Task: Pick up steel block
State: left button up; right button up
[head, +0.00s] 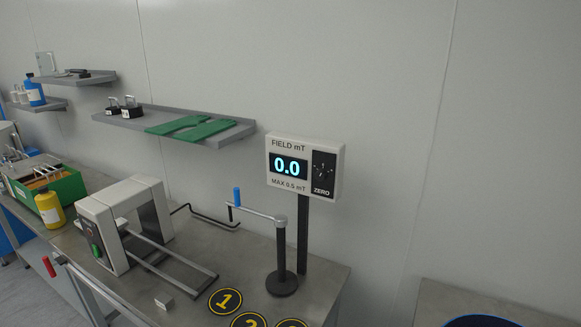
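A small silver-grey block (164,303), which looks like the steel block, lies on the grey bench top (325,278) near its front edge. It sits in front of two metal rails and left of the round black-and-yellow markers. Nothing touches it from above. Neither of my grippers shows in the head view.
A white arch-shaped machine (125,222) with rails (175,270) stands behind the block. Right of it are a black post (281,262) with a blue-tipped arm and a field meter (304,166) reading 0.0. Round markers (225,301) lie at the front. A yellow bottle (49,208) stands left.

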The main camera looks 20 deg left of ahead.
aim_at(165, 300)
jog(key=k+j+u, duration=0.1)
jog(key=u, duration=0.3)
jog(key=j+u, duration=0.6)
jog(key=u, duration=0.15)
